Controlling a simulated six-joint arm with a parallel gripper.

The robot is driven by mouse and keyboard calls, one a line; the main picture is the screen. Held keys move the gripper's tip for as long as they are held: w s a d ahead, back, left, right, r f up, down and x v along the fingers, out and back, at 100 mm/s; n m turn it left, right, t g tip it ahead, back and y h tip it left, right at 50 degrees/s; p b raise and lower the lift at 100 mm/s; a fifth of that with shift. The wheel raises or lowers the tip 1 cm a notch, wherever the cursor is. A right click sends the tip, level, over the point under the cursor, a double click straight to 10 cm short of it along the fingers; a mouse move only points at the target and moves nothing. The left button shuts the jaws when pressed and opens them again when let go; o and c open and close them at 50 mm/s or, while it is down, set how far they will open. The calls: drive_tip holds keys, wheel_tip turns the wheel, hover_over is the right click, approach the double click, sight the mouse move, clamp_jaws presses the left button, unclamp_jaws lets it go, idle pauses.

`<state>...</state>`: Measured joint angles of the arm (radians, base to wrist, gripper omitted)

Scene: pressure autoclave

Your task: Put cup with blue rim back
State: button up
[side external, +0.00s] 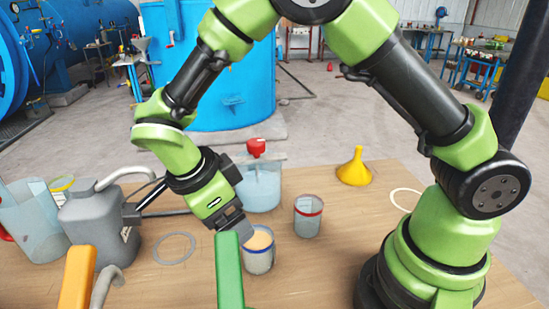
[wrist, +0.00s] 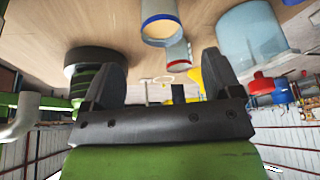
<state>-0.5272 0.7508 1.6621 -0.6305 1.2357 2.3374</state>
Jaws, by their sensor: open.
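The cup with the blue rim (side external: 259,258) stands on the wooden table near the front, with something pale orange inside. My gripper (side external: 241,231) is just left of and above its rim in the side view, partly behind a green handle-like bar. In the wrist view, my open gripper (wrist: 168,65) has its two dark fingers well apart with nothing clasped between them. The blue-rimmed cup (wrist: 160,33) shows beyond the fingertips there, cut off by the top edge. I cannot tell whether a finger touches it.
A cup with a red rim (side external: 308,216) stands behind and right. A clear container with a red top (side external: 260,185) is behind. A yellow funnel (side external: 355,168), a white ring (side external: 406,199), a grey ring (side external: 174,248), a grey jug (side external: 95,225) and a clear pitcher (side external: 30,220) are around.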

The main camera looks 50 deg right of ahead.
drive_tip(key=s+d+r+n+t+y, duration=0.3)
drive_tip(key=s+r+n, duration=0.3)
drive_tip(key=r+n, duration=0.3)
drive_tip(key=s+d+r+n+t+y, duration=0.3)
drive_tip(key=s+d+r+n+t, duration=0.2)
drive_tip(key=s+r+n, duration=0.2)
drive_tip(key=shift+s+d+r+n+t, duration=0.3)
drive_tip(key=shift+r+n, duration=0.55)
drive_tip(key=shift+n, duration=0.45)
